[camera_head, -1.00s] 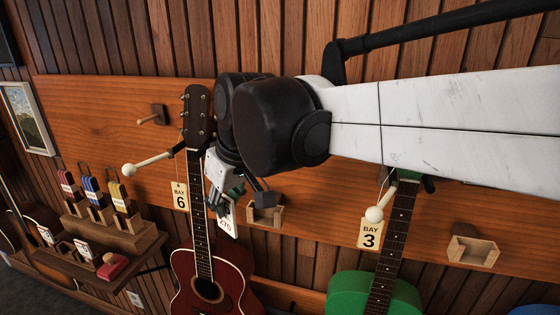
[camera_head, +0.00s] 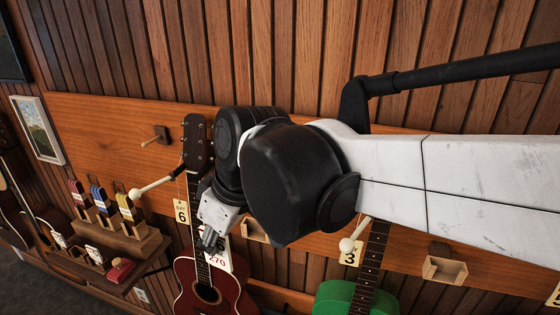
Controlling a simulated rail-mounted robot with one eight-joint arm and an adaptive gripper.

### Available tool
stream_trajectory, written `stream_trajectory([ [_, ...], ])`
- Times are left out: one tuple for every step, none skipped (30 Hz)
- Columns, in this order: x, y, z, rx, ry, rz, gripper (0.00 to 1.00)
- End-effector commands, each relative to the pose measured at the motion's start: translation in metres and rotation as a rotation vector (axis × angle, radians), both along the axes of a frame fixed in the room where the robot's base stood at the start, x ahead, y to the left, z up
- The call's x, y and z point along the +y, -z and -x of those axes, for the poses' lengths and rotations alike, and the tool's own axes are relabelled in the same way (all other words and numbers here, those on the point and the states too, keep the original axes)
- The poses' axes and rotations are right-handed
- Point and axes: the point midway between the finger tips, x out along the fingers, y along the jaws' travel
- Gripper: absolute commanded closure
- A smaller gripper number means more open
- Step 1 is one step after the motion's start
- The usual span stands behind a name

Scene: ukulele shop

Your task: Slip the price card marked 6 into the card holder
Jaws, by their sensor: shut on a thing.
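My gripper (camera_head: 212,242) is shut on a white price card (camera_head: 217,263) with red figures that look like 270. Any 6 on this card cannot be made out. The card hangs below the fingers, in front of the red guitar's neck. An open wooden card holder (camera_head: 256,233) is fixed to the orange-brown panel, to the right of and above the card. My arm partly covers this holder. The card is apart from it. A cream tag reading BAY 6 (camera_head: 181,212) hangs left of the guitar neck.
The red guitar (camera_head: 208,292) hangs behind the card. A pale peg (camera_head: 152,186) sticks out at left. A shelf (camera_head: 110,262) holds coloured items and several cards. A green guitar (camera_head: 350,298), BAY 3 tag (camera_head: 350,256) and another wooden holder (camera_head: 444,269) are at right.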

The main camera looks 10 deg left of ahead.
Motion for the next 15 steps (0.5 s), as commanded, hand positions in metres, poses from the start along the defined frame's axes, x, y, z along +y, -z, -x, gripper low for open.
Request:
stream_trajectory([
  [-0.001, 0.001, -0.004, -0.001, 0.001, 0.0, 1.0],
  [-0.001, 0.001, -0.006, 0.0, 0.002, 0.0, 1.0],
  [-0.002, 0.001, -0.008, 0.0, 0.003, 0.0, 1.0],
  [-0.002, 0.001, -0.01, 0.0, 0.003, 0.0, 1.0],
  [-0.002, 0.001, -0.012, 0.0, 0.003, 0.0, 1.0],
  [-0.003, 0.001, -0.014, 0.0, 0.003, 0.0, 1.0],
  [-0.003, 0.001, -0.016, 0.0, 0.002, 0.0, 1.0],
  [-0.003, 0.001, -0.017, 0.0, 0.002, 0.0, 1.0],
  [-0.003, 0.001, -0.02, -0.001, 0.001, 0.0, 1.0],
  [-0.004, 0.001, -0.022, 0.0, 0.002, 0.0, 1.0],
  [-0.004, 0.001, -0.023, 0.0, 0.002, 0.0, 1.0],
  [-0.004, 0.001, -0.026, 0.0, 0.003, 0.0, 1.0],
  [-0.005, 0.001, -0.028, 0.0, 0.003, 0.0, 1.0],
  [-0.005, 0.002, -0.029, 0.0, 0.003, 0.0, 1.0],
  [-0.006, 0.002, -0.032, 0.0, 0.003, 0.0, 1.0],
])
